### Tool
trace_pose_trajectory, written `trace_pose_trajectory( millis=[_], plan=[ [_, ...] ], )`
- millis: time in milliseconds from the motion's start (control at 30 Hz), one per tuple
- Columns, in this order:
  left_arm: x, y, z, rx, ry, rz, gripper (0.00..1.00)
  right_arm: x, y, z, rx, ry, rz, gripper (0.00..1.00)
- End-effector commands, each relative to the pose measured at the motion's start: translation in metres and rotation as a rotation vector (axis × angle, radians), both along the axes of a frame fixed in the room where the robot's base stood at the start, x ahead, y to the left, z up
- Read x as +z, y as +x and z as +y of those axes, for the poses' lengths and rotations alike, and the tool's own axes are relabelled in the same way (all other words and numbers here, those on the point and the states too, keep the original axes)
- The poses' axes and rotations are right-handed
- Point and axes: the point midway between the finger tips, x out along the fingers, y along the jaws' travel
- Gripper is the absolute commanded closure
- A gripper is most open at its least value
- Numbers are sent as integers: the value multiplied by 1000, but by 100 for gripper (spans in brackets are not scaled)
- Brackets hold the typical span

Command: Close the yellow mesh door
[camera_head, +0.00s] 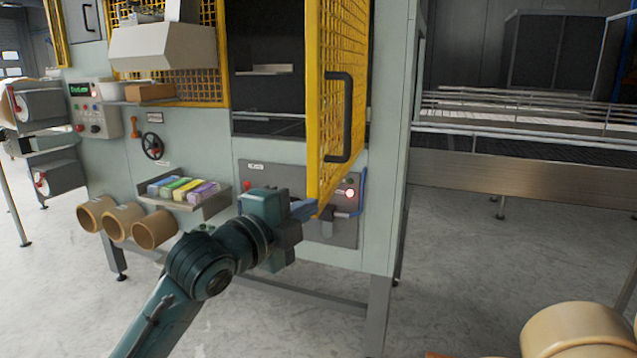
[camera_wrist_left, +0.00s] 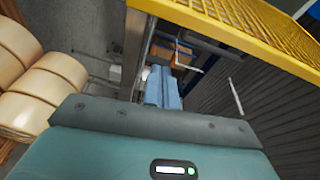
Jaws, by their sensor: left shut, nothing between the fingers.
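The yellow mesh door (camera_head: 340,90) stands open on the grey case packer, swung outward from the dark opening on its left. A black handle (camera_head: 341,118) is fixed to its face. My left gripper (camera_head: 312,208) is shut and empty at the door's lower corner; the head view does not show clearly whether it touches the door. In the left wrist view, the shut blue fingers (camera_wrist_left: 163,88) lie below the door's yellow frame (camera_wrist_left: 240,45). My right gripper is in neither view.
A control panel (camera_head: 345,222) with a lit button is behind my left gripper. A shelf with coloured blocks (camera_head: 185,192) and several tan rolls (camera_head: 152,229) stick out to the left. A conveyor (camera_head: 520,170) runs off to the right. The floor in front is mostly free.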

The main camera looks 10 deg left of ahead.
Motion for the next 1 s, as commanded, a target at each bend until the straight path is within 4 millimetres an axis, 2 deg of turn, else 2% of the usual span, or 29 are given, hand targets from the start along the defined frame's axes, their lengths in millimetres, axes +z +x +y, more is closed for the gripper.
trace_pose_trajectory(
  millis=[33, 100, 267, 500, 767, 900, 1000],
  plan=[
    [11, 0, -1, -5, 31, -30, 100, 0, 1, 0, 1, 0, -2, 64],
    [20, 0, -2, -9, 58, -53, 100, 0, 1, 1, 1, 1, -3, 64],
    [25, 9, -8, -10, 69, -62, 100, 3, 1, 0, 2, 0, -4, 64],
    [26, 46, -31, -10, 66, -59, 100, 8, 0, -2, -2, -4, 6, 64],
    [25, 87, -54, -10, 66, -60, 100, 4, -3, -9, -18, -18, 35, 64],
    [24, 91, -30, -6, 68, -59, 100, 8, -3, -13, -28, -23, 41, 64],
    [24, 92, -20, -8, 68, -60, 100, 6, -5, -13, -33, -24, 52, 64]
  ],
)
